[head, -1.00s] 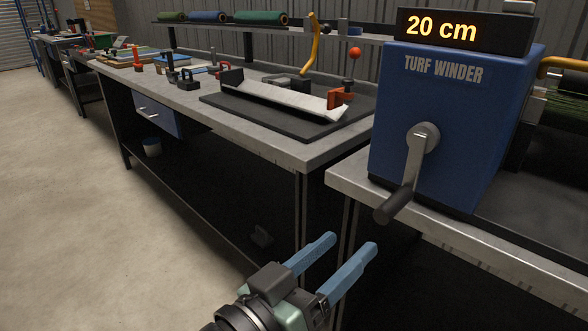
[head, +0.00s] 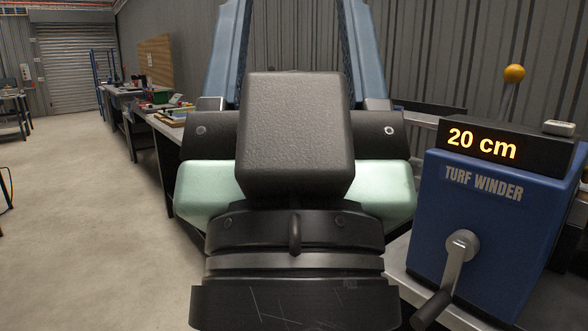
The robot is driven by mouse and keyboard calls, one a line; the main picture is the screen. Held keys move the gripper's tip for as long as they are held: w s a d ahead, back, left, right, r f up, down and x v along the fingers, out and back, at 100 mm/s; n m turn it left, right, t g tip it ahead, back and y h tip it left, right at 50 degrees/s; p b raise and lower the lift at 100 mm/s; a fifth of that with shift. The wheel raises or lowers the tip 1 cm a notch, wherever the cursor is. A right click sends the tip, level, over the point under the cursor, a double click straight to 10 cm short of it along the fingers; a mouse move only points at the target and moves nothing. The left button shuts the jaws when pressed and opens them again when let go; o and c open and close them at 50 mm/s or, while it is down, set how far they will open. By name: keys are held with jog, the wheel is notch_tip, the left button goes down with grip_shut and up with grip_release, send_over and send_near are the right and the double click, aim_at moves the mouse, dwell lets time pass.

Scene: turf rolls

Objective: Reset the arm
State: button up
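My gripper (head: 295,40) fills the middle of the head view, very close to the camera and pointing up. Its two blue fingers stand wide apart, with only the grey wall showing between them, so it is open and empty. The fingertips are cut off by the top edge. The gripper's body hides much of the bench behind it.
The blue turf winder (head: 485,225) stands at the right on a bench, with a hand crank (head: 457,262) and a display (head: 482,146) reading 20 cm. A workbench row (head: 140,120) runs back at the left. The concrete floor (head: 85,220) at the left is clear.

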notch_tip(320, 180, up, 27)
jog(key=p, duration=2.5)
jog(key=w+d+f+n+g+h+b, duration=0.1)
jog(key=w+f+n+g+h+b, duration=0.15)
jog(key=w+f, duration=0.4)
jog(key=w+d+f+n+g+h+b, duration=0.1)
jog(key=w+d+f+g+h, duration=0.2)
jog(key=f, duration=0.7)
jog(key=n+g+h+b, duration=0.9)
jog(key=n+g, duration=0.2)
jog(key=n, duration=0.9)
send_near(429, 313)
jog(key=x, duration=0.7)
jog(key=f+x, duration=0.1)
jog(key=x, duration=0.3)
jog(key=shift+w+f, duration=0.1)
jog(key=shift+w, duration=0.2)
